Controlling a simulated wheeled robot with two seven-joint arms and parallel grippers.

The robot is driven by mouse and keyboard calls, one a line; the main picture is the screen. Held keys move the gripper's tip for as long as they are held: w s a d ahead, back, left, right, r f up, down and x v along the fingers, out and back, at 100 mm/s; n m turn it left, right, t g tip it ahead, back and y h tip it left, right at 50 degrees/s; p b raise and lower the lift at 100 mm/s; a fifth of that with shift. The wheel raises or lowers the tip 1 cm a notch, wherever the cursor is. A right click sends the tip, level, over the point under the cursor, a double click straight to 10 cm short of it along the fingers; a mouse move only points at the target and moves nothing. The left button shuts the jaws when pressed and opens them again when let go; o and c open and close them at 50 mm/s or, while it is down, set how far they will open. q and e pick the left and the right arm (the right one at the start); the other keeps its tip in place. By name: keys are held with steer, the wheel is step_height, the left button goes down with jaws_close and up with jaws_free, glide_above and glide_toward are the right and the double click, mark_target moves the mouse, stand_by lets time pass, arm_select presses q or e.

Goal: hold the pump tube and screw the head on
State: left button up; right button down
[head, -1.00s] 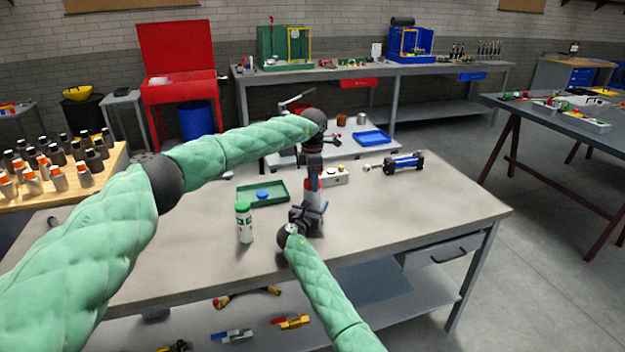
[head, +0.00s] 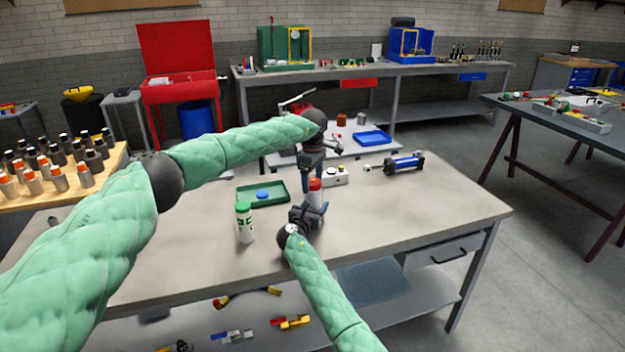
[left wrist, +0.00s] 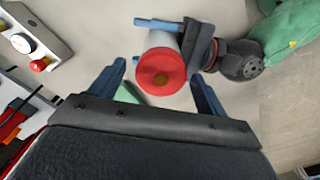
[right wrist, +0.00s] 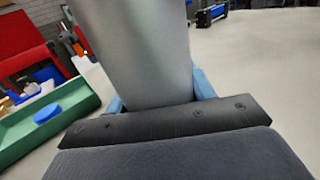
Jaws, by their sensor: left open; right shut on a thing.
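The pump tube (right wrist: 145,60) is a pale grey cylinder, standing about upright above the table. My right gripper (head: 308,214) is shut on it; the blue fingers show on either side of it in the right wrist view (right wrist: 160,95). The red pump head (head: 315,185) is at the tube's top end. In the left wrist view the head (left wrist: 161,64) is a red disc with a brassy centre, seen from above. My left gripper (head: 313,178) is open above it, with its fingers on opposite sides, apart from it. How far the head is screwed on cannot be told.
A white bottle with a green cap (head: 244,222) stands left of the tube. A green tray (head: 284,192) holding a blue disc lies behind it. A white box with buttons (head: 335,177) and a blue cylinder (head: 405,164) lie further back. The table's right side is clear.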

arm_select(q)
steer(key=shift+r, duration=0.1)
steer(key=shift+r, duration=2.15)
steer(key=shift+c, duration=0.6)
steer(key=r, duration=0.2)
steer(key=shift+w+d+r, duration=0.1)
steer(key=shift+w+r, duration=0.15)
steer(key=shift+r, duration=0.1)
steer(key=n, duration=0.4)
steer(key=shift+r, duration=0.35)
steer(key=n, duration=0.4)
steer(key=shift+s, duration=0.1)
steer(key=n, duration=0.6)
steer(key=shift+s, duration=0.1)
steer(key=n, duration=0.4)
